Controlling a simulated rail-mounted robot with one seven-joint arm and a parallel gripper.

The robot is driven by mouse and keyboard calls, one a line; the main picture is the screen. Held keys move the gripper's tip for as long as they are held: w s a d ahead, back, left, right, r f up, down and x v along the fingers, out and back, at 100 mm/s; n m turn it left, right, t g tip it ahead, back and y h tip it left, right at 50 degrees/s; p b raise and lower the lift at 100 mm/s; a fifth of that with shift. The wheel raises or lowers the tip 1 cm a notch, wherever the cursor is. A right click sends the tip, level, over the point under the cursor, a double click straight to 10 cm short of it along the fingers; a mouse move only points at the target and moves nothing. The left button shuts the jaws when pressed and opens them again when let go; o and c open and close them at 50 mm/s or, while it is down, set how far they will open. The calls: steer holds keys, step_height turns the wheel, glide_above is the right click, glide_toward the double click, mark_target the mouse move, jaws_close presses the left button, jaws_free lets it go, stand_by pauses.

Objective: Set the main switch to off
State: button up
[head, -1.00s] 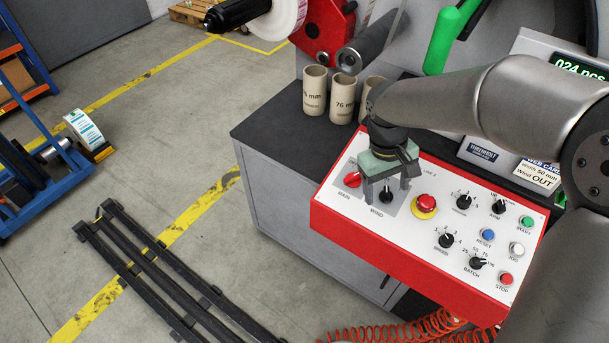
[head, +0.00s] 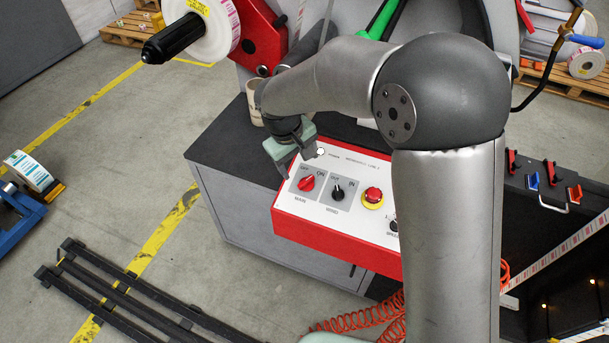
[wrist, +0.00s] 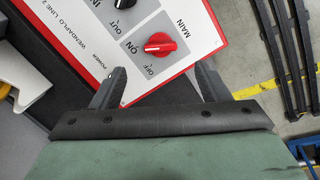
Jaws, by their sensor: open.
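The main switch is a red rotary knob (head: 306,183) on a grey plate at the left end of the white control panel (head: 350,225). OFF and ON are printed beside it, and its grip appears to point toward ON. It also shows in the wrist view (wrist: 160,44), beyond the fingertips. My gripper (head: 297,160) is open and empty, above the panel's back-left corner, behind the knob and apart from it. In the wrist view its two fingers (wrist: 160,74) are spread, with nothing between them.
The black wind switch (head: 338,191) and a red emergency button on yellow (head: 373,197) sit right of the main switch. A cardboard core (head: 255,100) stands behind on the dark worktop (head: 225,140). My arm hides the panel's right part.

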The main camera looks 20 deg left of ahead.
mark_target(306, 180)
steer(key=p+x, duration=0.1)
steer(key=x, duration=0.7)
steer(key=shift+f, duration=0.2)
steer(key=c, duration=1)
